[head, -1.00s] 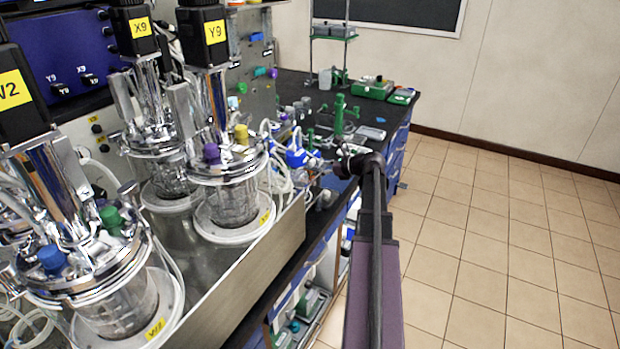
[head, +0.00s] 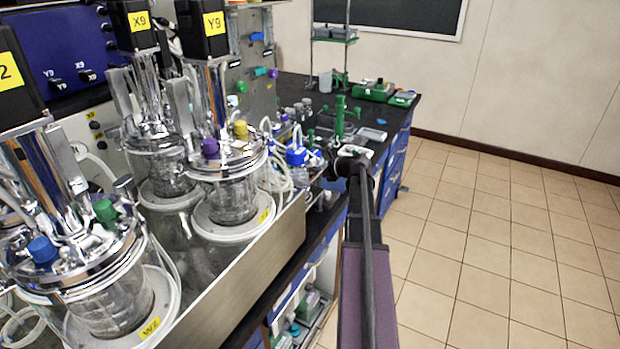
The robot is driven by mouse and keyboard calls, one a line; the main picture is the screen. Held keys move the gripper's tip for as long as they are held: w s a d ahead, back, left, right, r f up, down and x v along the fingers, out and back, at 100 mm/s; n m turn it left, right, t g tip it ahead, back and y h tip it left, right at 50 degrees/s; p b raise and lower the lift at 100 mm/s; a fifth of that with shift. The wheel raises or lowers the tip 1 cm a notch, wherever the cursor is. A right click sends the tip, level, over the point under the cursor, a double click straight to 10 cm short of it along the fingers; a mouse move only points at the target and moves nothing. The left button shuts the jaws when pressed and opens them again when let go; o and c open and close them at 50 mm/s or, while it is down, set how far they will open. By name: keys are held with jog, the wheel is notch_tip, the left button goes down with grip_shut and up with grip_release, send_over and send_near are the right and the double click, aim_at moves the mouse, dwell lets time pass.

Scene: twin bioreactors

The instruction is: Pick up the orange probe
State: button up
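I cannot make out an orange probe in the head view. My arm reaches from the bottom centre toward the far end of the dark bench (head: 290,90). Its dark wrist is beside small clutter near a blue-capped bottle (head: 296,156). My gripper (head: 338,164) is small and mostly lost against this wrist and clutter. I cannot tell its fingers or whether it holds anything. The glass reactor vessels with steel lids stand on the left: the Y9 vessel (head: 232,200), the X9 vessel (head: 165,172) and the W2 vessel (head: 110,298).
A metal tray wall (head: 245,268) runs along the vessels. A green stand (head: 340,115) and green boxes (head: 372,92) are at the far bench end. A shelf rack (head: 333,36) stands behind. The tiled floor (head: 490,230) on the right is clear.

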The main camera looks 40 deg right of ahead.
jog(key=shift+w, duration=0.15)
dwell(0.4)
grip_shut()
